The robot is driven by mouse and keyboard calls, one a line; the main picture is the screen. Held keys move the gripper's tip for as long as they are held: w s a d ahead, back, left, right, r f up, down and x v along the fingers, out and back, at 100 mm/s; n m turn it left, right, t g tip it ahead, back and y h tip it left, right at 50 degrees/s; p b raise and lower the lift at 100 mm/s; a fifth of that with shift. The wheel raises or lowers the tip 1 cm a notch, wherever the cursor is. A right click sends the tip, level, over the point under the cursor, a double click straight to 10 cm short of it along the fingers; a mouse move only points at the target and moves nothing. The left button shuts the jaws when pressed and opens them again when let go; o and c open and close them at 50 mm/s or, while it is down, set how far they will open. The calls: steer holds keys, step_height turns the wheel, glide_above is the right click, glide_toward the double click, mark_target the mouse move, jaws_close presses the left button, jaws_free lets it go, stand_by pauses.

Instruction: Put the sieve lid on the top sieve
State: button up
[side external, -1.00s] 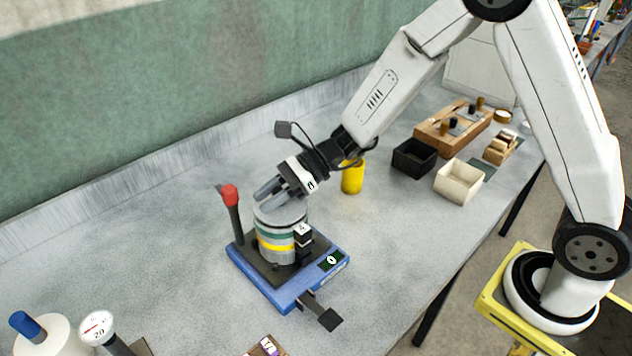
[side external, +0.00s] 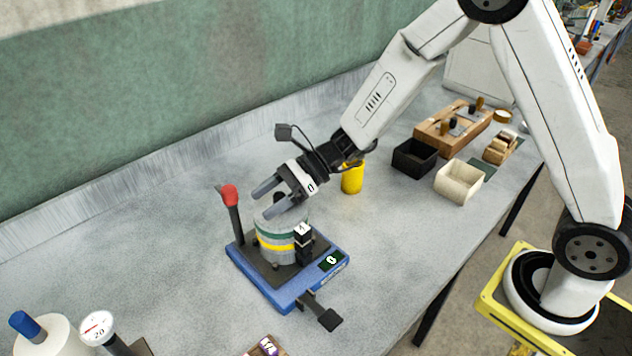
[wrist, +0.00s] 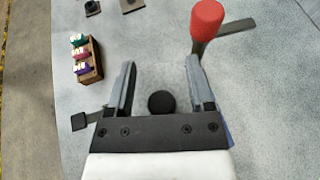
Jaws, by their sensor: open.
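The sieve stack (side external: 275,243), with grey, green and yellow bands, stands upright on the blue shaker base (side external: 283,296). The grey sieve lid (side external: 291,217) lies on top of the stack and looks about level; its exact seating is partly hidden by my fingers. The lid's black knob (side external: 279,197) shows between my fingers, and in the wrist view the knob (wrist: 162,103) sits apart from both fingers. My gripper (side external: 264,202) is open around the knob, just above the lid. In the wrist view my gripper (wrist: 162,64) holds nothing.
A red-topped post (side external: 230,195) rises at the base's left corner, close to my fingers. A black clamp (side external: 303,243) stands beside the stack. A yellow cylinder (side external: 352,178), black bin (side external: 414,158) and cream bin (side external: 459,181) stand to the right.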

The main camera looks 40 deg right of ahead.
steer(key=shift+r, duration=0.45)
steer(key=shift+d+r, duration=0.25)
steer(key=v, duration=1.1)
steer(key=shift+s+d, duration=0.15)
steer(key=shift+d, duration=0.05)
steer(key=s+d+f+n+h, duration=0.3)
steer(key=s+n+h, duration=0.3)
steer(key=n, duration=0.4)
steer(key=s+d+f+n+h, duration=0.3)
steer(key=s+d+n+h, duration=0.2)
steer(key=n, duration=0.6)
steer(key=shift+s+f+g+h, duration=0.35)
steer(key=shift+s+g+h, duration=0.1)
steer(key=shift+h, duration=0.55)
